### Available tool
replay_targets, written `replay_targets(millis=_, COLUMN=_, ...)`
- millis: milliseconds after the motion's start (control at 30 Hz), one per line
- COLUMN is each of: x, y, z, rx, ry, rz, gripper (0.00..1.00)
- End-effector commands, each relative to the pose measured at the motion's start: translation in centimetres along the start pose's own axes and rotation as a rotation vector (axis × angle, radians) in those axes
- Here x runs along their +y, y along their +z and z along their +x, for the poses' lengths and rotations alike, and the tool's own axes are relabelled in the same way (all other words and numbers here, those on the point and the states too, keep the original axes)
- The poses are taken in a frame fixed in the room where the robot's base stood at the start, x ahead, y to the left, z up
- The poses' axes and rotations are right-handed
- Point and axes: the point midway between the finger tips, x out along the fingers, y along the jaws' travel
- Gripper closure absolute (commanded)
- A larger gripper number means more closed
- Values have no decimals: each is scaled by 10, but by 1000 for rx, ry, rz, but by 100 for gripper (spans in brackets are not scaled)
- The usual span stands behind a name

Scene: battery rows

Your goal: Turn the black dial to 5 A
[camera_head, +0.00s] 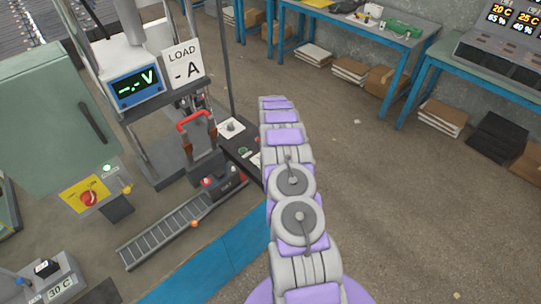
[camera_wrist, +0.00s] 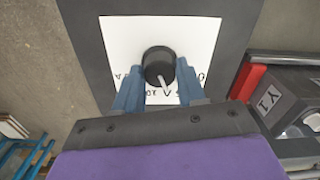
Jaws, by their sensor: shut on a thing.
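In the wrist view, the black dial (camera_wrist: 157,62) sits on a white plate (camera_wrist: 122,38) with partly hidden markings. Its white pointer line points down in the picture, slightly right, toward lettering near the plate's lower edge. The blue fingers of my gripper (camera_wrist: 159,80) are on either side of the dial, shut on it. The fingers cover parts of the scale, so I cannot read the setting for certain. In the head view, my arm hides the gripper and the dial it holds.
A voltage display (camera_head: 135,88) reads "-.- V". A black panel (camera_head: 238,142) beside my arm carries another white plate with a knob (camera_head: 230,126). A ramp of rollers (camera_head: 165,231) and a green cabinet (camera_head: 50,115) stand left.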

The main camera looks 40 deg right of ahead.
Motion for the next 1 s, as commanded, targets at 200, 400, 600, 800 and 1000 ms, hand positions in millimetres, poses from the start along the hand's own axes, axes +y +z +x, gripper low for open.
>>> replay_targets(millis=200, x=2, y=-4, z=-4, rx=10, ry=9, rz=-2, gripper=53)
replay_targets(millis=400, x=1, y=-1, z=-2, rx=6, ry=5, rz=-1, gripper=35)
replay_targets(millis=600, x=1, y=0, z=-1, rx=4, ry=3, rz=-1, gripper=35)
replay_targets(millis=800, x=1, y=0, z=-9, rx=3, ry=3, rz=-1, gripper=35)
replay_targets(millis=1000, x=1, y=-1, z=-36, rx=5, ry=5, rz=-1, gripper=35)
